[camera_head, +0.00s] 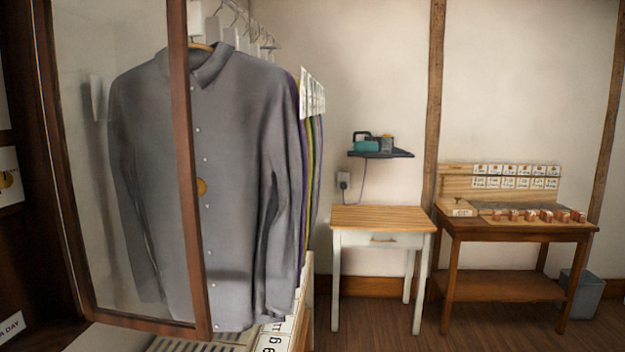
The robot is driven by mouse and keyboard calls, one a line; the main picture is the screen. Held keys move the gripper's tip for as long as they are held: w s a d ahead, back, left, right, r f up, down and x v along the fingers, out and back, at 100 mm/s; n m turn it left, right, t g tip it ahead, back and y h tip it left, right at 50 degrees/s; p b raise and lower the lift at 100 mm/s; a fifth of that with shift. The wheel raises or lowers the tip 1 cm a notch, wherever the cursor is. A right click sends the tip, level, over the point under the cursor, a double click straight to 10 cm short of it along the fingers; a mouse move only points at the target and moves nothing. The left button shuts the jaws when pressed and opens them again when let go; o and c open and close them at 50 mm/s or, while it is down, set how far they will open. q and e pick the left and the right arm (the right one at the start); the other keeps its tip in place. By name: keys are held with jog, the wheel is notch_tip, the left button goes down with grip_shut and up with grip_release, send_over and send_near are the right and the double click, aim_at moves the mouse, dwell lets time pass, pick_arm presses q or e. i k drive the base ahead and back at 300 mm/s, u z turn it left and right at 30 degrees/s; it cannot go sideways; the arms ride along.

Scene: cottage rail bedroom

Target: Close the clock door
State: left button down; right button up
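The clock door is a tall, reddish-brown wooden frame (196,250) with a see-through pane, at the left. It stands open, swung out from a dark wooden case (25,235) at the left edge. The top of the door is cut off by the picture. Neither of my grippers is in view.
A grey shirt (245,170) hangs on a rail behind the door, with other garments behind it. A small white table (382,217), a teal appliance on a wall shelf (385,154) and a brown workbench (505,289) stand farther right. Wooden floor shows between them.

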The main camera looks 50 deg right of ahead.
aim_at(190, 186)
jog(key=z, duration=1.25)
jog(key=i, duration=1.05)
jog(key=u, duration=0.4)
